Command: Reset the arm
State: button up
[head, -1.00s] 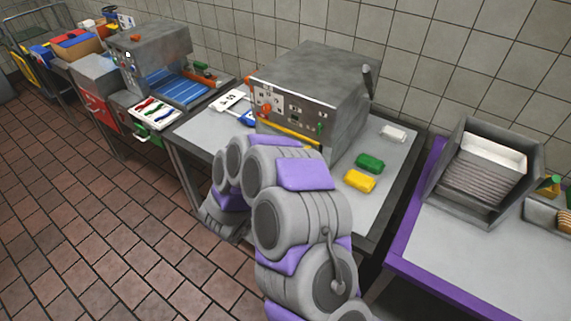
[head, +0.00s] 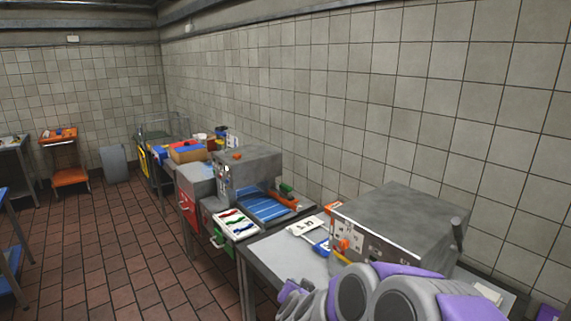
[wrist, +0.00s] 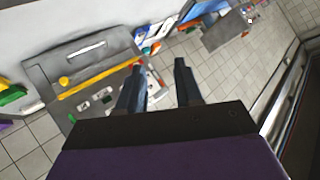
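My gripper (wrist: 160,78) shows in the wrist view with its two dark fingers apart and nothing between them. My grey and purple arm fills the lower right of the head view, in front of the grey machine (head: 392,222) on the metal table (head: 275,262). I cannot make out the fingers in the head view. In the wrist view the machine's front panel with a yellow strip (wrist: 98,78) is left of the fingers.
A second grey machine (head: 248,168) with a blue slatted bed (head: 264,206) stands farther left. A white tray (head: 236,222) with coloured items lies before it. The tiled wall runs close behind the tables. The brown tiled floor (head: 120,270) at left is open.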

jog(key=s+a+r+n+g+y, duration=0.2)
jog(key=s+n, duration=0.1)
jog(key=s, duration=0.4)
jog(key=s+a+r+n+g+y, duration=0.2)
jog(key=s+g, duration=0.1)
jog(key=s, duration=0.4)
jog(key=s+d+g+h, duration=0.1)
jog(key=s+d+g, duration=0.2)
jog(key=s, duration=0.6)
jog(key=s+d+g+h, duration=0.1)
jog(key=s+d+g, duration=0.1)
jog(key=s+d, duration=0.4)
jog(key=s+d+n+g+h, duration=0.1)
jog(key=s+d+g, duration=0.2)
jog(key=s, duration=1.1)
jog(key=d, duration=0.2)
jog(key=shift+d+f+g+h+b, duration=0.15)
jog(key=shift+d+g+h+b, duration=0.15)
jog(key=shift+h+b, duration=0.1)
